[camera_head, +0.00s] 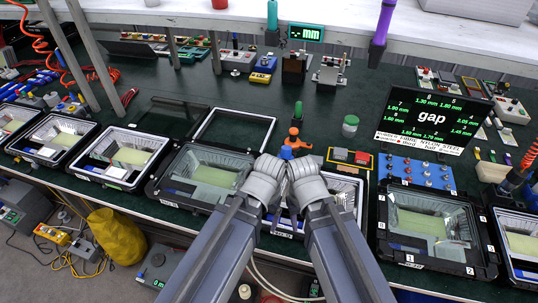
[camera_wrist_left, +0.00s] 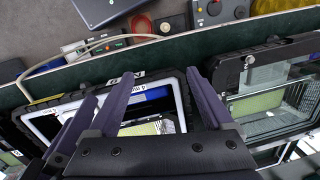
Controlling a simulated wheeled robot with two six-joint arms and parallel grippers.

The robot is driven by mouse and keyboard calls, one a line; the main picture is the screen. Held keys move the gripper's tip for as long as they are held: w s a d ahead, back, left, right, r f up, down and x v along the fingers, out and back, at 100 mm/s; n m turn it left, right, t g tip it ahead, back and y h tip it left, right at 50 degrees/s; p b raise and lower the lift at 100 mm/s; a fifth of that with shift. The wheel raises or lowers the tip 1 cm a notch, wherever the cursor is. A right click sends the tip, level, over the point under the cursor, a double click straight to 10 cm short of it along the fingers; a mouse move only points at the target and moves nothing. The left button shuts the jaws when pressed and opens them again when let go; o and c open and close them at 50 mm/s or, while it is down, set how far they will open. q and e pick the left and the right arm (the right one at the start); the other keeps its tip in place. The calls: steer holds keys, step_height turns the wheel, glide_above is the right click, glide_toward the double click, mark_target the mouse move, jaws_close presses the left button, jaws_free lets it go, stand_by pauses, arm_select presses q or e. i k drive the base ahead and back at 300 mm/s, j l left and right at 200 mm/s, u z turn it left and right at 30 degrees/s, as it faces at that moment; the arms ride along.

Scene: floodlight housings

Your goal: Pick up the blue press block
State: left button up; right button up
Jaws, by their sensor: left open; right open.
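A small blue block (camera_head: 287,152) with an orange knobbed top stands just beyond my grippers in the head view. It may be the press block, but I cannot be sure; its lower part is hidden. My right gripper (camera_head: 301,164) is open, close in front of it, with its fingers largely hidden by the wrist. My left gripper (camera_head: 268,164) is beside it, also seen from behind. In the left wrist view my left gripper (camera_wrist_left: 160,76) is open and empty, its dark fingers spread over a white-rimmed housing (camera_wrist_left: 180,98). A blue strip (camera_wrist_left: 152,95) shows inside that housing.
Glass-fronted housings line the bench's front edge, including a dark one (camera_head: 160,190) to the left and another (camera_head: 385,235) to the right. A blue knobbed panel (camera_head: 415,172) and a black gap display (camera_head: 433,122) stand at right.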

mark_target(286, 150)
steer(key=j+z, duration=0.1)
steer(key=z, duration=0.3)
steer(key=j+z, duration=0.1)
steer(key=z, duration=0.25)
steer(key=k+j+z, duration=0.1)
steer(key=z, duration=0.3)
steer(key=k+j+z, duration=0.8)
steer(key=k+j, duration=0.25)
steer(key=k+j+z, duration=0.1)
steer(key=k+j, duration=0.15)
steer(key=k, duration=0.2)
steer(key=i, duration=0.5)
